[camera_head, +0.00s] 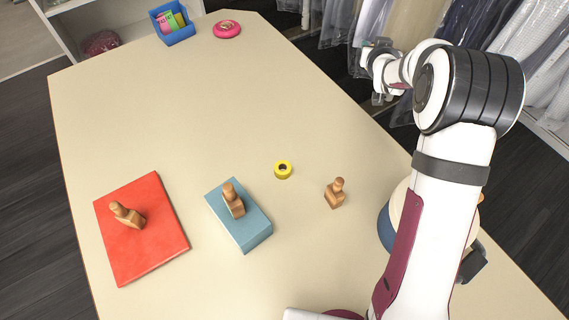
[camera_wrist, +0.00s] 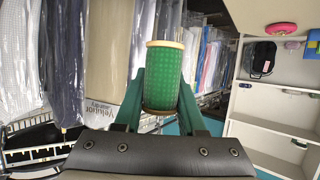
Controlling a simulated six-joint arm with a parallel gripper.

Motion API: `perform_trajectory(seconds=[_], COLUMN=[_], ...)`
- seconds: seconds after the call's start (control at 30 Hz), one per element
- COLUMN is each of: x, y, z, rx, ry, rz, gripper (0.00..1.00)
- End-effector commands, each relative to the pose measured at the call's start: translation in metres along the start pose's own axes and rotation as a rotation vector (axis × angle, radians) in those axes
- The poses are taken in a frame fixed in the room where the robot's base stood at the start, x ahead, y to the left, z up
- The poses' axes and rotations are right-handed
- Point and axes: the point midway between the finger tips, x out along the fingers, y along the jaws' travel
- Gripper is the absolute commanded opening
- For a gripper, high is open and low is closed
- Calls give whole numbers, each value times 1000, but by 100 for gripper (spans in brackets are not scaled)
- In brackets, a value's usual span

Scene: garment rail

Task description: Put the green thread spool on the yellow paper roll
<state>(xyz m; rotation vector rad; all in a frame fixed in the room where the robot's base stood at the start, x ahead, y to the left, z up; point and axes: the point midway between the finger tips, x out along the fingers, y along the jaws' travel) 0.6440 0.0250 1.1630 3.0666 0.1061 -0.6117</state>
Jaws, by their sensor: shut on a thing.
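The yellow paper roll (camera_head: 283,170) stands on the table right of centre in the head view, with a dark hole in its top. The green thread spool (camera_wrist: 162,78), with pale rims, is between the two green fingers of my gripper (camera_wrist: 160,95) in the wrist view. My gripper is shut on the spool. In the head view my gripper is up at the right, beyond the table's right edge and well away from the paper roll. The spool cannot be made out there.
Wooden stamps stand on a red block (camera_head: 150,255), on a blue block (camera_head: 243,235) and on the bare table (camera_head: 336,192). A blue bin (camera_head: 176,36) and a pink ring (camera_head: 227,29) are at the far end. Hanging garments (camera_head: 375,18) line the right side. The table's middle is clear.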

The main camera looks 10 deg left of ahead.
Motion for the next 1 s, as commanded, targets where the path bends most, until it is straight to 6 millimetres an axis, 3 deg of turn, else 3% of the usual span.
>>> perform_trajectory(seconds=[0.27, 0.47, 0.6, 0.7, 0.9, 1.0], x=[-13, -44, -85, -120, -179, -198], y=[-42, -91, -121, -130, -118, -108], z=[-14, -1, 35, 70, 130, 148], rx=[-113, -253, -376, -461, -584, -618], ry=[3, -1, -4, -6, -3, -1], rz=[-261, -603, -908, -1116, -1411, -1491], gripper=[0, 0, 0, 0, 0, 0])
